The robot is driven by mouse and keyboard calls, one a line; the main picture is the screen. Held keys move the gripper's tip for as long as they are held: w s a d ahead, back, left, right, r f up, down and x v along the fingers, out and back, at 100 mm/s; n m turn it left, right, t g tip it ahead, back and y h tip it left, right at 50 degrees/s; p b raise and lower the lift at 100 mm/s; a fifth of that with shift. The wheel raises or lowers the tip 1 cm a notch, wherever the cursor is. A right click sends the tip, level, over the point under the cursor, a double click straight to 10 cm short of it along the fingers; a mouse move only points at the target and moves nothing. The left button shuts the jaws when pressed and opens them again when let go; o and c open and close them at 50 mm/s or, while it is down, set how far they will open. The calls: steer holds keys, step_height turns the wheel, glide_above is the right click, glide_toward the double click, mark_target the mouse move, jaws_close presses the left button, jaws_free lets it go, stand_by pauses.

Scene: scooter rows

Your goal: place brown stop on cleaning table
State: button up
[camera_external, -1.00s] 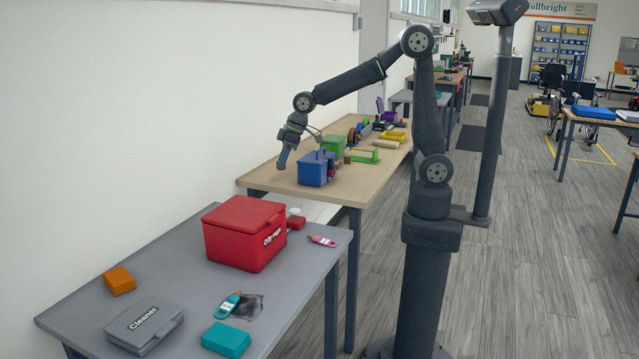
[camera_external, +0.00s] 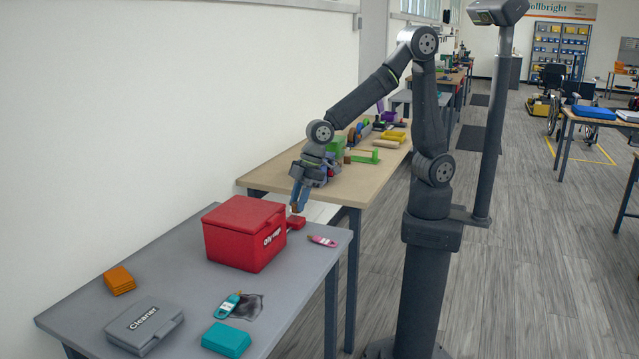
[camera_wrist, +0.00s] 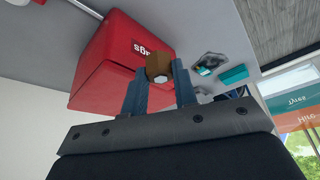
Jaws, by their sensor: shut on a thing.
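The brown stop (camera_wrist: 159,64) is a small brown block with a pale round end, held between my fingertips in the wrist view. My gripper (camera_wrist: 158,80) is shut on it. In the external view my gripper (camera_external: 297,207) points down near the back edge of the grey cleaning table (camera_external: 185,265), behind the red box. The stop is too small to make out clearly there. In the wrist view the cleaning table (camera_wrist: 228,28) lies beyond the fingers.
The red lidded box (camera_external: 240,240) stands close to my gripper. A grey Cleaner case (camera_external: 145,325), orange pads (camera_external: 119,281), a teal block (camera_external: 227,340), and a teal-handled tool (camera_external: 228,305) on a dark cloth share the table. Bare surface lies left of the box.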

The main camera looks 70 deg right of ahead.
step_height(320, 180, down, 4)
steer(key=shift+a+r, duration=0.1)
steer(key=shift+r, duration=0.05)
glide_above(294, 278)
steer(key=s+d, duration=0.1)
steer(key=d, duration=0.1)
steer(key=f, duration=0.7)
steer(key=shift+a+f, duration=0.1)
steer(key=shift+a, duration=0.1)
steer(key=shift+f, duration=1.9)
steer(key=shift+f, duration=0.1)
steer(key=o, duration=1)
